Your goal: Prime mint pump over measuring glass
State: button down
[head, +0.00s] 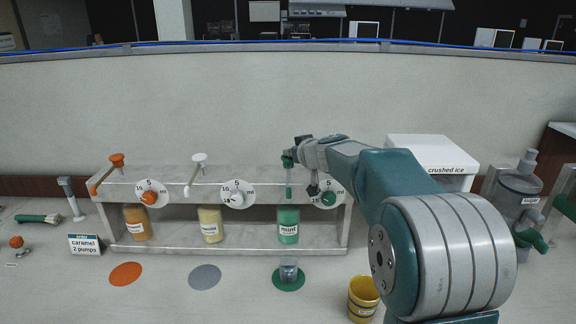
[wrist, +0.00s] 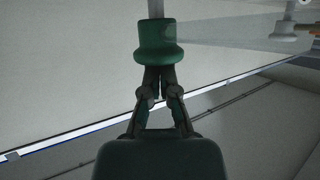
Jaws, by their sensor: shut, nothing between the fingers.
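The mint bottle (head: 288,224) stands in the right bay of the pump rack. Its green pump head (wrist: 155,42) fills the top middle of the wrist view, and its green spout (head: 289,185) hangs at the rack front. A small measuring glass (head: 289,270) stands on the green spot (head: 289,284) below. My gripper (wrist: 158,75) is shut and empty, its fingertips together against or very close to the pump head; contact is hard to tell. In the head view my gripper (head: 296,155) partly hides the pump head.
Caramel (head: 138,223) and vanilla (head: 210,225) bottles stand left in the rack (head: 230,250), with an orange pump (head: 117,160) and a white pump (head: 199,160) above. A yellow cup (head: 363,297) stands at front right. A crushed ice box (head: 430,150) is behind my arm. An order card (head: 86,244) reads caramel, 2 pumps.

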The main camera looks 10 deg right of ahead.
jog(key=shift+f, duration=0.9)
jog(key=shift+r, duration=1.95)
jog(key=shift+f, duration=0.1)
jog(key=shift+f, duration=1.8)
jog(key=shift+r, duration=1.9)
